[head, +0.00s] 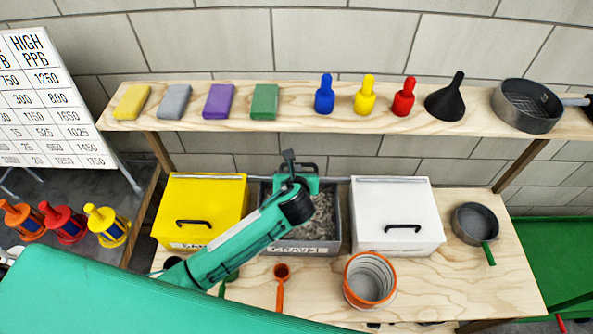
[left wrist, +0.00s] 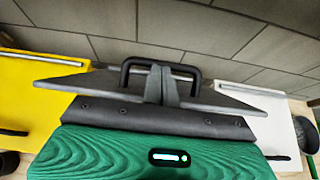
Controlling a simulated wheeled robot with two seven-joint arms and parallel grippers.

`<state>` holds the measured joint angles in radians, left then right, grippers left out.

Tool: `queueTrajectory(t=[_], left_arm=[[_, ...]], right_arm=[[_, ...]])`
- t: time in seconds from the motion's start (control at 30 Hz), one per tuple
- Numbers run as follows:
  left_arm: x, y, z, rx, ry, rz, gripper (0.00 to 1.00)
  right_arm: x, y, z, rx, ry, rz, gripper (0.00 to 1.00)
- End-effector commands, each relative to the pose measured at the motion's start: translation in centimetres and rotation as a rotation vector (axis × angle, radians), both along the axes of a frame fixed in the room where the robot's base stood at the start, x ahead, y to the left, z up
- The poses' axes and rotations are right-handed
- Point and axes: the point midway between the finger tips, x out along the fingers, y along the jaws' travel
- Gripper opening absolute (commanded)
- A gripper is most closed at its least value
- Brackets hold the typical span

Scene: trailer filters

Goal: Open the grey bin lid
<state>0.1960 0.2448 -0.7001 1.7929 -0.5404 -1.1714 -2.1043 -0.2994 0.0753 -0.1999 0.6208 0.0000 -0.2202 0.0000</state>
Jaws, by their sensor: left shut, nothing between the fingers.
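The grey bin (head: 305,246), labelled GRAVEL, stands on the bench between a yellow bin and a white bin. Its top is uncovered and grey gravel (head: 322,222) shows inside. Its lid appears swung up at the back, mostly behind my gripper; the black lid handle (head: 309,168) shows there and also in the left wrist view (left wrist: 130,74). My left gripper (head: 289,157) is over the bin's rear, close to the handle. Its fingers, seen in the left wrist view (left wrist: 168,86), are together and empty; I cannot tell whether they touch the lid. My right gripper is not in view.
The yellow bin (head: 206,194) and white bin (head: 393,208) have closed lids. An orange-rimmed pot (head: 369,281), an orange scoop (head: 281,285) and a grey pan (head: 475,222) are on the bench. A wooden shelf (head: 300,122) with blocks and bottles runs above the bins.

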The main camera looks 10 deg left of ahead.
Motion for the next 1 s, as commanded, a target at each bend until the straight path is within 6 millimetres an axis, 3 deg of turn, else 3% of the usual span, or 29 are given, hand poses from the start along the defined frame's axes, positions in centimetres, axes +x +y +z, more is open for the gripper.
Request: queueTrajectory(t=[0.3, 0.6, 1.0], left_arm=[[0.2, 0.0, 0.1, 0.0, -0.001, 0.0, 0.0], [2.6, 0.5, 1.3, 0.001, -0.001, -0.001, 0.0], [2.7, 0.5, 1.4, 0.0, 0.0, 0.0, 0.0]], right_arm=[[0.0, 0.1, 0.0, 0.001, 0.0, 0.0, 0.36], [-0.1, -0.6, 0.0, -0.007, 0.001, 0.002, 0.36], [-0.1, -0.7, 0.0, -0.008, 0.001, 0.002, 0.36]])
